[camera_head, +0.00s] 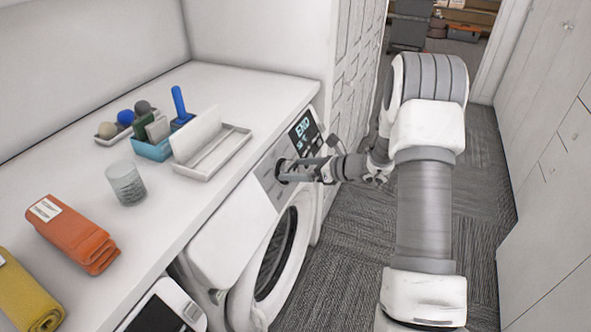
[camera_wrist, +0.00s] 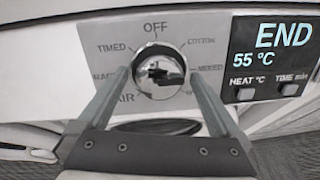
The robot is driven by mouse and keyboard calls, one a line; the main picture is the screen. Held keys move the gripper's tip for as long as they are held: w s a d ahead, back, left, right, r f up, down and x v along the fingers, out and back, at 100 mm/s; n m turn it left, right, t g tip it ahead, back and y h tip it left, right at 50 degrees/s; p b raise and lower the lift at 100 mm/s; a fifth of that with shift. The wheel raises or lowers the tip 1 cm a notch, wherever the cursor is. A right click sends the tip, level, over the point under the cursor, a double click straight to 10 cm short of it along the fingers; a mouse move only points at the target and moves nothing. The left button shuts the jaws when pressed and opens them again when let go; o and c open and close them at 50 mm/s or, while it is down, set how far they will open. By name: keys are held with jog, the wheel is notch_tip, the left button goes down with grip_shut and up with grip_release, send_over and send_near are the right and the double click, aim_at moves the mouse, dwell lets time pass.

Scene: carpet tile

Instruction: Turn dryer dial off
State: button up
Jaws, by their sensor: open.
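The dryer dial (camera_wrist: 159,62) is a round shiny chrome knob on a grey label plate, with OFF at the top and TIMED, COTTON, MIXED and AIR around it. Which setting it points to cannot be told. My gripper (camera_wrist: 160,80) is open, with one finger on each side of the dial; whether the fingers touch it is unclear. In the head view my gripper (camera_head: 290,171) is at the front panel of the dryer (camera_head: 262,172), and it hides the dial. The dryer display (camera_wrist: 284,36) reads END and 55 °C.
A white counter (camera_head: 165,215) above the machines holds an orange towel (camera_head: 75,235), a yellow towel (camera_head: 25,295), a glass (camera_head: 126,183), a white tray (camera_head: 225,152) and a blue box (camera_head: 152,149). Carpeted floor (camera_head: 345,270) lies open in front of the dryer. White cabinets (camera_head: 550,190) stand on the right.

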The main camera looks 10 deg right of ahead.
jog(key=shift+w+a+f, duration=0.1)
jog(key=shift+w+a, duration=0.05)
jog(key=c, duration=1.3)
jog(key=shift+o, duration=0.2)
